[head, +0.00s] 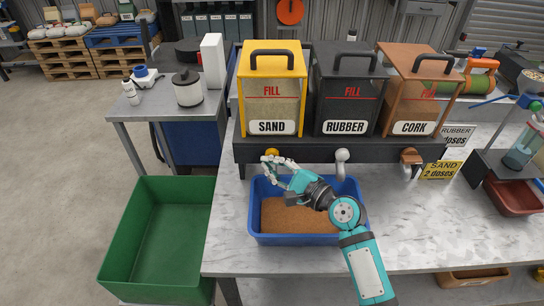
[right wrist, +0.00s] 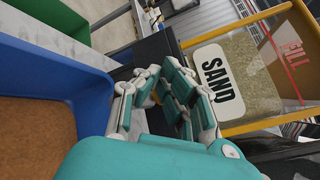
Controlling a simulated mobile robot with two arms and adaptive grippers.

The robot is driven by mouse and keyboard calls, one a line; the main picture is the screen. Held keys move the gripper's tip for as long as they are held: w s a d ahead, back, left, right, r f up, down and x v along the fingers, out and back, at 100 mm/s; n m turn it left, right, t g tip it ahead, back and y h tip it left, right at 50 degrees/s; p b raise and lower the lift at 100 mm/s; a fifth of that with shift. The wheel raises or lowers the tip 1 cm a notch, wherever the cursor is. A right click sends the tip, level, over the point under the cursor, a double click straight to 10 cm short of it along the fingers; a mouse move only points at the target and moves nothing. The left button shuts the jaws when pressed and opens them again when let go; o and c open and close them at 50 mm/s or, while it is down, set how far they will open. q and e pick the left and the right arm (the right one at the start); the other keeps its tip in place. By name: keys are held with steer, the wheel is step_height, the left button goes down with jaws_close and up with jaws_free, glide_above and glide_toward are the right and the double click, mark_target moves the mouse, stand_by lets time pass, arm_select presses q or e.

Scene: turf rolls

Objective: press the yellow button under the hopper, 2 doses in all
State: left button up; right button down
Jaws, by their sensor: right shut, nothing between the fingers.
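The yellow sand hopper (head: 273,62) stands on a dark stand, labelled SAND, with pale sand visible in its window. The yellow button (head: 271,152) is at the stand's front below it. My right gripper (head: 270,163) is shut and empty, its fingertips just at the button and partly covering it; I cannot tell whether they touch. In the right wrist view the fingers (right wrist: 165,88) point toward the stand, with the SAND label (right wrist: 217,72) at upper right. The blue tub (head: 256,238) sits below my gripper, with brown grains inside. My left gripper is out of view.
A black rubber hopper (head: 347,108) and an orange cork hopper (head: 419,92) stand to the right. A yellow card (head: 441,170) reads SAND 2 doses; a white card (head: 458,133) names rubber. A green bin (head: 112,262) stands left of the bench. The bench front right is clear.

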steer(key=shift+w, duration=0.6)
stand_by(0.5)
stand_by(0.6)
steer(key=shift+s+p, duration=0.5)
steer(key=shift+s, duration=0.5)
steer(key=s+p, duration=0.2)
steer(key=s, duration=0.3)
steer(key=shift+f, duration=0.1)
